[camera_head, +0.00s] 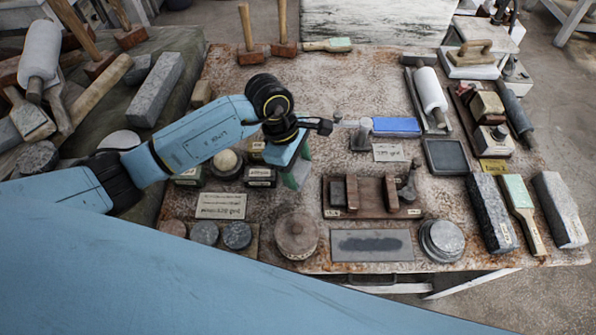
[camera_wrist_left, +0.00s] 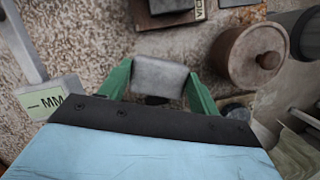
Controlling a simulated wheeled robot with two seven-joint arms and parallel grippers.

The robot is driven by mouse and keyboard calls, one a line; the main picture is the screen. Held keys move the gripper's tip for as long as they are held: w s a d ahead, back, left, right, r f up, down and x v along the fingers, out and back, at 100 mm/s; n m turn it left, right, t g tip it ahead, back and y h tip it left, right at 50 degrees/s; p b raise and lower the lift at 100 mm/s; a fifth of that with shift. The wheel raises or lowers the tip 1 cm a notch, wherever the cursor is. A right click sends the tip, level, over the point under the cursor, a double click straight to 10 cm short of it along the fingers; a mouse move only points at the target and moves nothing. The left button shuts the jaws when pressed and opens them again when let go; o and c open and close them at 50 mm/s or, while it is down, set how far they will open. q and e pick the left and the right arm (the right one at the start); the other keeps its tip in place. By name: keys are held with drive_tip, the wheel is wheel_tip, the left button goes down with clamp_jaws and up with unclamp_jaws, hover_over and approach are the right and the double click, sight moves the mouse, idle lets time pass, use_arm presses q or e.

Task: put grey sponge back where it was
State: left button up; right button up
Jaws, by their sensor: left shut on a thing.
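My left gripper (camera_head: 298,174) reaches in from the left over the middle of the table, pointing down. In the left wrist view its two green fingers (camera_wrist_left: 159,78) are shut on a small grey block, the grey sponge (camera_wrist_left: 160,72). One finger is on each side of it. In the head view the fingers and wrist mostly hide the sponge. I cannot tell whether its underside touches the table or hangs above it. My right gripper is not in view.
The rusty table (camera_head: 330,90) is crowded. Near the gripper are small labelled jars (camera_head: 260,176), a wooden rack (camera_head: 372,196), a lidded round pot (camera_head: 296,236) and a printed card (camera_head: 221,206). Bare surface lies behind the gripper.

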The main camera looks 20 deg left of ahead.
sight(295, 169)
use_arm(q)
wheel_tip(295, 169, down, 4)
drive_tip(key=shift+r, duration=0.2)
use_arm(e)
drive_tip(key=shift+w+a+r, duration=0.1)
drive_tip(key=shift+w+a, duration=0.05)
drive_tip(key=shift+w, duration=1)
use_arm(q)
drive_tip(key=shift+f, duration=0.1)
drive_tip(key=o, duration=0.9)
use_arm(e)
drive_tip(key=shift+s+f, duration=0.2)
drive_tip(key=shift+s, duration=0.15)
use_arm(q)
drive_tip(key=shift+r, duration=0.2)
drive_tip(key=v, duration=1.2)
